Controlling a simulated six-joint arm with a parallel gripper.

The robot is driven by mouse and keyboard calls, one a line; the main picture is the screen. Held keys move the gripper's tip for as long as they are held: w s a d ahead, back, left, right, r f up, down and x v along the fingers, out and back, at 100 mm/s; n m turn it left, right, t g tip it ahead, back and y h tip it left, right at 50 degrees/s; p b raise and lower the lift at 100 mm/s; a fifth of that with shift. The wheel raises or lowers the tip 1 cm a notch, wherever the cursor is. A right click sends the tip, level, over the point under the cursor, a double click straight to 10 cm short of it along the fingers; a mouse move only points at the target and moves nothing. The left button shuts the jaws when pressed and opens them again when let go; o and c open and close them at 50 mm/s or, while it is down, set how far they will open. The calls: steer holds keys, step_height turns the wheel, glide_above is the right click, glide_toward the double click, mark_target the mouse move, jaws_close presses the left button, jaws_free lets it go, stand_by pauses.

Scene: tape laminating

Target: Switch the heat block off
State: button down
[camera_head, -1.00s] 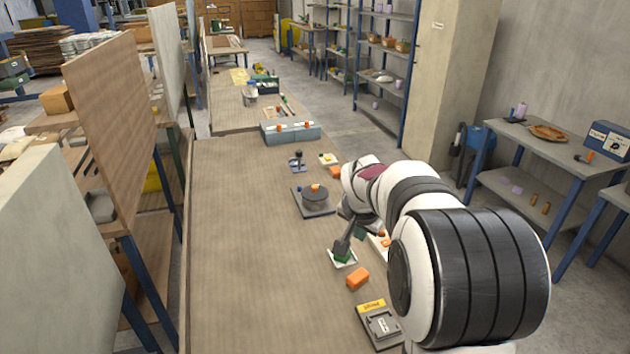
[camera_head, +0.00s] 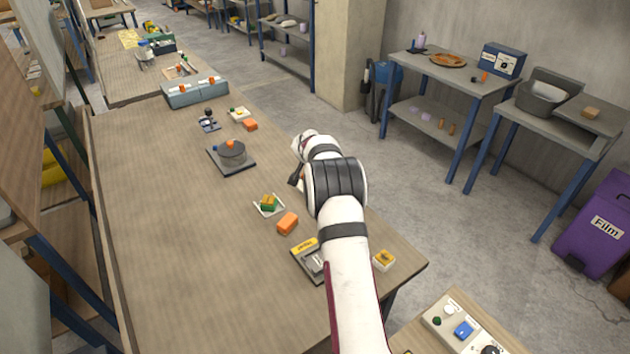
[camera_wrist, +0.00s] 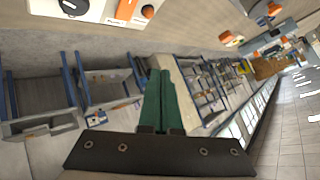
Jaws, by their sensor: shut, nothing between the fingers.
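My gripper (camera_head: 296,179) is partly hidden by my arm in the head view, above the table's right edge. In the wrist view its green fingers (camera_wrist: 162,73) are together and empty. No heat block is clearly marked. A dark square base with a round grey body and orange top (camera_head: 231,152) sits mid-table, left of my gripper and apart from it. A white panel (camera_wrist: 85,14) with an orange lever (camera_wrist: 126,9) and a black knob (camera_wrist: 73,6) shows at the top of the wrist view. I cannot tell which unit that panel belongs to.
A green block on a white tray (camera_head: 268,205), an orange block (camera_head: 288,223) and a grey device with a yellow label (camera_head: 309,257) lie near my arm. A panel with several controls (camera_head: 463,328) is at the lower right. The table's left part is clear.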

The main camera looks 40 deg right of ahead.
steer(key=shift+d+f, duration=0.25)
steer(key=shift+f, duration=1.2)
steer(key=shift+d+f, duration=0.25)
steer(key=shift+f, duration=1.15)
steer(key=shift+d+f, duration=0.25)
steer(key=shift+f, duration=1.2)
steer(key=shift+f, duration=0.1)
steer(key=shift+d+f, duration=0.1)
steer(key=shift+f, duration=0.25)
steer(key=shift+f, duration=0.35)
steer(key=shift+r, duration=0.1)
steer(key=shift+r, duration=0.7)
steer(key=shift+a+r, duration=0.2)
steer(key=shift+r, duration=0.65)
steer(key=shift+a+r, duration=0.15)
steer(key=shift+r, duration=0.65)
steer(key=shift+a+r, duration=0.2)
steer(key=shift+r, duration=0.65)
